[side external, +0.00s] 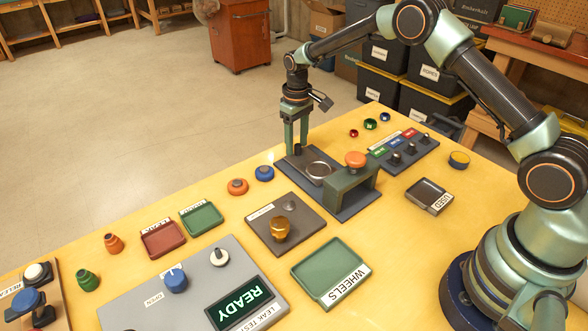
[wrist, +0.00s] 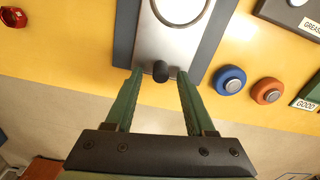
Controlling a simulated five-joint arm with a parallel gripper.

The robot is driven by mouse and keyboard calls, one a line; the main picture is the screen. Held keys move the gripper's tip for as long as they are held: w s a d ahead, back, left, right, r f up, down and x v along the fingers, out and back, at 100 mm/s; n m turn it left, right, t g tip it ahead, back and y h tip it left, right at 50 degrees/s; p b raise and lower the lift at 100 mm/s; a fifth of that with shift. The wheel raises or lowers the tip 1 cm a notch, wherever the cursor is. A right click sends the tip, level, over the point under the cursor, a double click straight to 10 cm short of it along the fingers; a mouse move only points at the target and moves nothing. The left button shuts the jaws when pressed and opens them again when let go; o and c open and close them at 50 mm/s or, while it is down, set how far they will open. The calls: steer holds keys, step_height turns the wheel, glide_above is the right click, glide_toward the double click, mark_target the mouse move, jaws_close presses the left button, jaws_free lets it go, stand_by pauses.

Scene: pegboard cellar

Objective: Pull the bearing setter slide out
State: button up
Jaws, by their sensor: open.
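The bearing setter (side external: 342,208) is a dark base with a grey-green bridge and an orange knob on top, at the table's far edge in the side view. Its slide (side external: 305,164) is a flat metal plate with a round ring seat. In the wrist view the slide (wrist: 180,50) runs up out of the frame, and a black knob (wrist: 161,71) stands at its near end. My gripper (side external: 297,151) points down at that end. Its two green fingers are open, one on each side of the knob in the wrist view, with gaps visible. The slide's far part is hidden under the bridge.
A blue wheel (side external: 264,173) and an orange wheel (side external: 238,187) lie left of the setter. A plate with a brass knob (side external: 281,230) and a green WHEELS tray (side external: 330,272) sit nearer. A switch panel (side external: 402,151) is to the right. Beyond the table edge is open floor.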

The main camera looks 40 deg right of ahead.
step_height(320, 180, up, 12)
stand_by(0.4)
step_height(320, 180, up, 7)
steer(key=t, duration=0.1)
glide_above(307, 160)
steer(key=s+r+t, duration=0.2)
steer(key=s+r, duration=0.3)
steer(key=s, duration=0.3)
steer(key=s+f+m+t, duration=0.1)
steer(key=s+t, duration=0.1)
steer(key=s, duration=1.1)
steer(key=shift+s+d+f+m+t, duration=0.2)
steer(key=shift+f+m+t, duration=0.1)
steer(key=shift+m, duration=0.1)
